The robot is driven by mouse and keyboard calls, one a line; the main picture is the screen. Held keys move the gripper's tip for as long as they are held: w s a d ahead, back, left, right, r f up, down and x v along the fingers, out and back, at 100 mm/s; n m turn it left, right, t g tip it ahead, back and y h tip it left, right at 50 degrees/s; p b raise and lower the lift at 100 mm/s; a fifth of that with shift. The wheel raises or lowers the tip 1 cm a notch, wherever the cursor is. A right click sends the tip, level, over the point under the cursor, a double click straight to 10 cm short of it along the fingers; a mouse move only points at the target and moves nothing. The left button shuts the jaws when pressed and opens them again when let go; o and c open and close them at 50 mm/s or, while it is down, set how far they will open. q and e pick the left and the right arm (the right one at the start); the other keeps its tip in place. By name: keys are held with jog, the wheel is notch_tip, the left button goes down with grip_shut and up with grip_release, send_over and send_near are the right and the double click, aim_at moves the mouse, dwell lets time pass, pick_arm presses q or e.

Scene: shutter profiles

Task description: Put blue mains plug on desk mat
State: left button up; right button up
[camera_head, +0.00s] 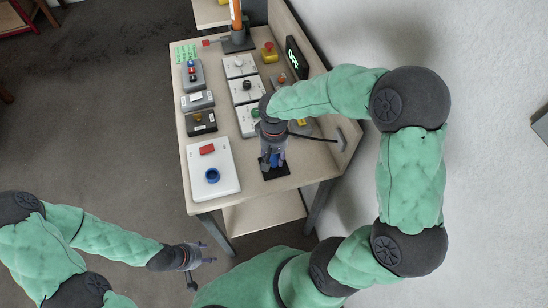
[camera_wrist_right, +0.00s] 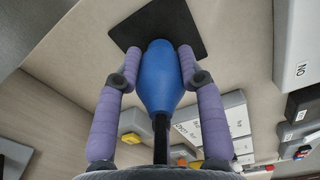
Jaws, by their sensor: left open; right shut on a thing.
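The blue mains plug (camera_wrist_right: 160,76) is held between the two purple fingers of my right gripper (camera_wrist_right: 160,70) in the wrist view. A black cable runs back from it toward the wrist. In the head view my right gripper (camera_head: 272,150) is over the near right part of the table, and a bit of the blue plug (camera_head: 274,161) shows between its fingers. The black desk mat (camera_head: 272,173) lies under it; the mat (camera_wrist_right: 158,27) also shows past the plug's tip in the wrist view. I cannot tell whether plug and mat touch. My left gripper (camera_head: 206,254) is open and empty, off the table.
A white panel (camera_head: 228,178) with a red switch and a blue round socket lies left of the mat. Several grey and white switch boxes (camera_head: 200,122) stand farther back. The wall side of the table has an upright board (camera_head: 345,150).

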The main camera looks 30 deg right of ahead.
jog(key=shift+f, duration=0.4)
jog(key=shift+f, duration=0.15)
jog(key=o, duration=1.2)
jog(key=shift+c, duration=0.2)
jog(key=shift+r, duration=0.3)
notch_tip(320, 180, up, 12)
jog(key=p, duration=0.2)
jog(key=shift+f+p, duration=0.15)
jog(key=shift+p, duration=0.25)
